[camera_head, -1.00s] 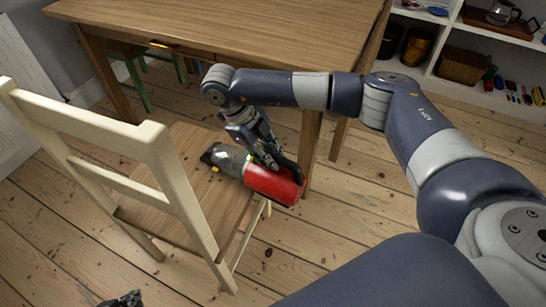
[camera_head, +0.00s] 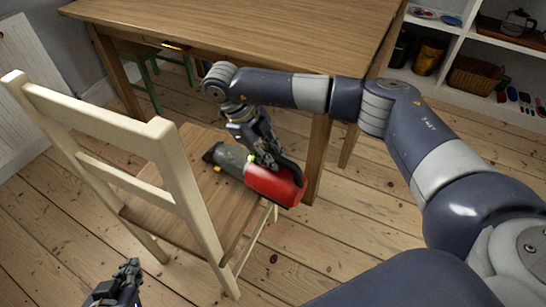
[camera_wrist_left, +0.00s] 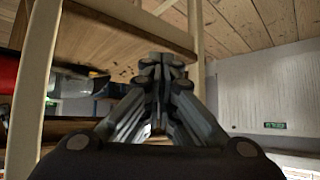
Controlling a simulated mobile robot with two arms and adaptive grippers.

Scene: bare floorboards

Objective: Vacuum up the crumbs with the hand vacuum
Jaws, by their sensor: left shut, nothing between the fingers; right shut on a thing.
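The red and grey hand vacuum (camera_head: 272,187) is held by its handle in my right gripper (camera_head: 270,158), which is shut on it. Its dark nozzle (camera_head: 222,158) points left, at or just above the wooden seat of the chair (camera_head: 225,205); contact is not clear. Small dark crumbs (camera_wrist_left: 126,72) show on the seat near the nozzle in the left wrist view. The vacuum's red body (camera_wrist_left: 8,72) is partly cut off there. My left gripper (camera_head: 130,268) is shut and empty, low in front of the chair's backrest; it also shows in the left wrist view (camera_wrist_left: 162,70).
The cream backrest (camera_head: 110,135) stands between my left gripper and the seat. A wooden table (camera_head: 250,35) is behind the chair, with a green stool (camera_head: 150,70) under it. Shelves (camera_head: 450,45) stand at the back right. Floorboards at right are clear.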

